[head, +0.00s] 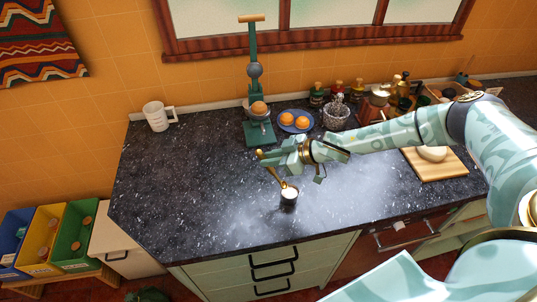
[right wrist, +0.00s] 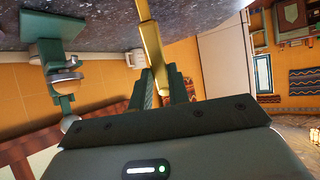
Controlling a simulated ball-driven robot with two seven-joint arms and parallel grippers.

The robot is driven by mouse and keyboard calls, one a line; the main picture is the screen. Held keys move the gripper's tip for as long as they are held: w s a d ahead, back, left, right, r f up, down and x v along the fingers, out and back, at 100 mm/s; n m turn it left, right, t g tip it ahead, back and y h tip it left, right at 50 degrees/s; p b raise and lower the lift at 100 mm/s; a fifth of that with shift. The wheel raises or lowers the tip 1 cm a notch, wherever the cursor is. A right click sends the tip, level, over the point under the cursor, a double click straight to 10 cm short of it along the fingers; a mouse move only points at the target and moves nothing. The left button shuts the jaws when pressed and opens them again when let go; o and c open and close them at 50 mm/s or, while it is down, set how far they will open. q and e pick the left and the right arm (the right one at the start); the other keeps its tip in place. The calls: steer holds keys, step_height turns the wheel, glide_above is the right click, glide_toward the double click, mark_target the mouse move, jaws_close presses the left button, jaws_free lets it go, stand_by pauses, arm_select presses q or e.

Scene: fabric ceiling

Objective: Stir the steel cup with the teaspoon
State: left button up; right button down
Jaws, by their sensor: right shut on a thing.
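The steel cup (head: 289,201) is small and dark-sided with a white filling, and stands upright near the counter's front edge. The teaspoon (head: 273,172) is gold-coloured and tilted. Its lower end reaches the cup's mouth; whether it dips into the filling is too small to tell. My right gripper (head: 272,159) is above and slightly left of the cup, shut on the teaspoon's handle. In the right wrist view the gold handle (right wrist: 149,42) runs up from between the fingers of the gripper (right wrist: 162,82); the cup does not show there. My left gripper is not in view.
A green juice press (head: 258,131) stands behind the gripper, with a blue plate of oranges (head: 286,119) beside it. A white mug (head: 156,117) is at the back left. A cutting board (head: 452,172) lies right. The counter left of the cup is clear.

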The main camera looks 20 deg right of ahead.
mark_target(274, 172)
steer(key=shift+s+d+f+b, duration=0.3)
steer(key=shift+d+f+b, duration=0.1)
steer(key=shift+f, duration=0.35)
steer(key=shift+s+d+f+b, duration=0.25)
steer(key=shift+s+f+b, duration=0.1)
steer(key=shift+f, duration=0.35)
steer(key=shift+s+d+f+b, duration=0.3)
steer(key=shift+d+f+b, duration=0.1)
steer(key=shift+f, duration=0.35)
steer(key=shift+a, duration=0.15)
